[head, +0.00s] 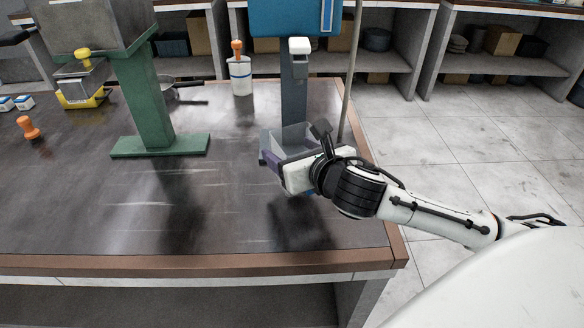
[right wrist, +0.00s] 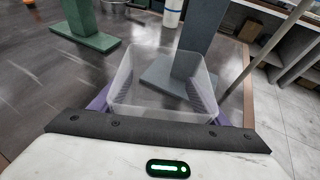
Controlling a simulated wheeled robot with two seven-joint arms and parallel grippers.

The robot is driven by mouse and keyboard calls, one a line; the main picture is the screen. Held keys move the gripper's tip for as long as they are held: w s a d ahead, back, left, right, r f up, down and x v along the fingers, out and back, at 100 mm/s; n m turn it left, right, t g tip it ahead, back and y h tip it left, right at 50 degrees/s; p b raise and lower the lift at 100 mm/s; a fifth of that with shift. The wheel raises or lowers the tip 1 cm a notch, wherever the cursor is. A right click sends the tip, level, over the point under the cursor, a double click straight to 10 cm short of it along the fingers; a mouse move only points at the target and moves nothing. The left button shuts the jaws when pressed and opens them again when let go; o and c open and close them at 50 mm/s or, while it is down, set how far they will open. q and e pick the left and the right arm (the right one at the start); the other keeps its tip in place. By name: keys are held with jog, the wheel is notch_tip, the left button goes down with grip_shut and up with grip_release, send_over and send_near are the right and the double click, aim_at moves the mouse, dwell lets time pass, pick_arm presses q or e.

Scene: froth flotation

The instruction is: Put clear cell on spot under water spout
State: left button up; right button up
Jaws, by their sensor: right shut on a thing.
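The clear cell (head: 294,136) is an open-topped, see-through box in front of the grey column (head: 294,88) under the blue unit (head: 292,18). My right gripper (head: 285,160) is shut on the clear cell, its purple fingers on either side. The cell also shows upright and seemingly empty in the right wrist view (right wrist: 160,85), with the grey column's base (right wrist: 160,75) behind it. A white spout-like piece (head: 299,46) juts out from the column above and behind the cell. Whether the cell touches the table is unclear. My left gripper is out of view.
A green stand (head: 150,110) is on the table left of the cell. A white bottle with an orange top (head: 240,74) stands behind. A thin grey pole (head: 351,75) rises right of the column. The table's (head: 120,210) front middle is clear.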

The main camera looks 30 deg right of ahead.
notch_tip(320, 180, down, 3)
jog(key=shift+f+b, duration=0.15)
jog(key=shift+b, duration=0.25)
jog(key=shift+f, duration=0.2)
jog(key=shift+f, duration=0.1)
jog(key=o, duration=1.3)
